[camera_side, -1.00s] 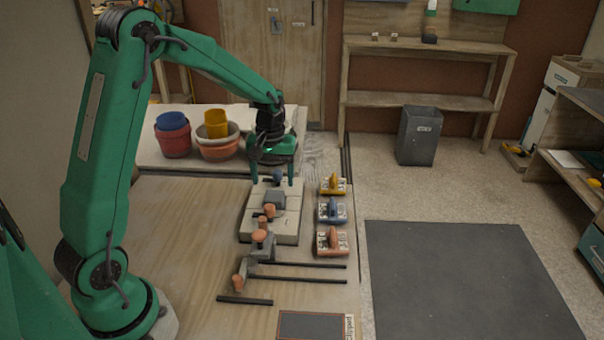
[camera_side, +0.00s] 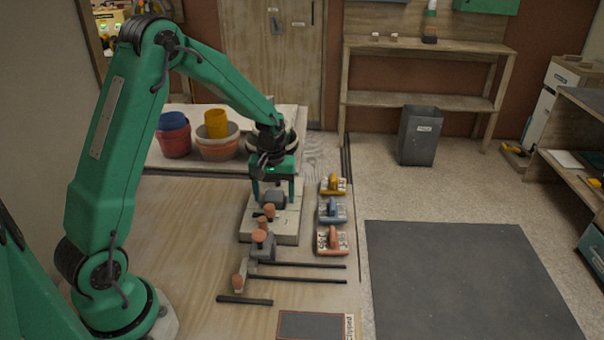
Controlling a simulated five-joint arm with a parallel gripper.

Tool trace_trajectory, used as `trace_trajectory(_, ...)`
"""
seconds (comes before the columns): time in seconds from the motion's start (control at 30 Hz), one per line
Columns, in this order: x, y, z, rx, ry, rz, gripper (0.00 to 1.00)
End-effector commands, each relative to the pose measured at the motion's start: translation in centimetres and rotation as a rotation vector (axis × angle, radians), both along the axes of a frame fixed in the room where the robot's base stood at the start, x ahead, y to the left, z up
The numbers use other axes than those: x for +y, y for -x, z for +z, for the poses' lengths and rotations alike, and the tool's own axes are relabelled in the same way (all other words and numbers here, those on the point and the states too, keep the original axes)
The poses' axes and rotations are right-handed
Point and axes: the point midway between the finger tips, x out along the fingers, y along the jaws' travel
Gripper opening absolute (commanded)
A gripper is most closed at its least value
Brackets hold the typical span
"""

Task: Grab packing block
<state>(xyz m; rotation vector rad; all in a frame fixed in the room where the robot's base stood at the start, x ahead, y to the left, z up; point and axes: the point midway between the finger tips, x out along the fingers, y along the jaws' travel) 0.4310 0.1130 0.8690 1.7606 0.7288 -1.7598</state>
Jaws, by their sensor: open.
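The packing block (camera_side: 274,201), seen as a small dark grey block, sits on a pale slab (camera_side: 289,231) on the wooden table. My gripper (camera_side: 273,195) is open and points down over the block. One green finger shows to the left of the block and one to the right. The gripper body hides the block's far upper part. I cannot tell whether the fingers touch the block.
Trowel-like tools with orange handles (camera_side: 259,236) stand just in front of the block. Three handled floats, yellow (camera_side: 333,183), blue (camera_side: 332,210) and orange (camera_side: 333,240), line the right edge. Dark bars (camera_side: 297,280) lie nearer. Buckets (camera_side: 218,148) stand behind.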

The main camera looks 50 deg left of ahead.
Motion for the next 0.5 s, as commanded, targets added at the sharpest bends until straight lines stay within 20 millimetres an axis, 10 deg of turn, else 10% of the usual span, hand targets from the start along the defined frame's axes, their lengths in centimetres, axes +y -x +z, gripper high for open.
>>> trace_trajectory(0.33, 0.00, 0.00, 0.03, 0.000, 0.000, 0.000, 0.69)
trace_trajectory(0.5, 0.00, 0.00, 0.04, 0.000, 0.000, 0.000, 0.36)
